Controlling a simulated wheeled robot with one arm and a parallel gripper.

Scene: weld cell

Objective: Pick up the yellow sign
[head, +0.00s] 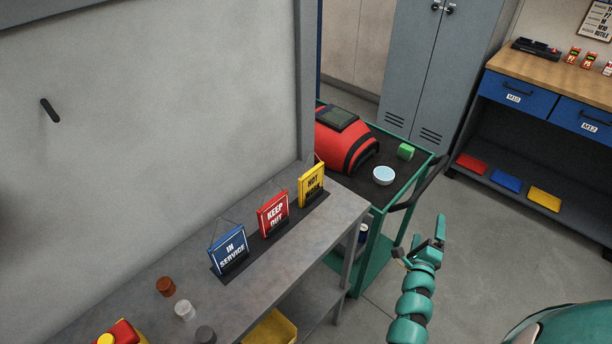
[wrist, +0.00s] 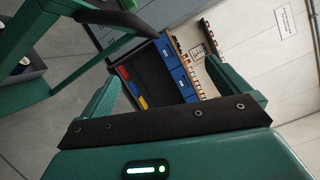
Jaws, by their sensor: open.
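The yellow sign (head: 312,185) stands upright on a dark strip at the right end of the grey bench (head: 345,208) in the head view, with a thin cord above it. The red sign (head: 273,214) and the blue sign (head: 229,250) stand in line with it to the left. My gripper (head: 428,250) is to the right of the bench end, over the floor, well apart from the yellow sign. In the wrist view its two fingers (wrist: 172,95) are spread with nothing between them. The signs are not in the wrist view.
Small cylinders (head: 185,310) stand at the bench's near left. A workbench with blue drawers (head: 516,92) is at right. Floor between is clear.

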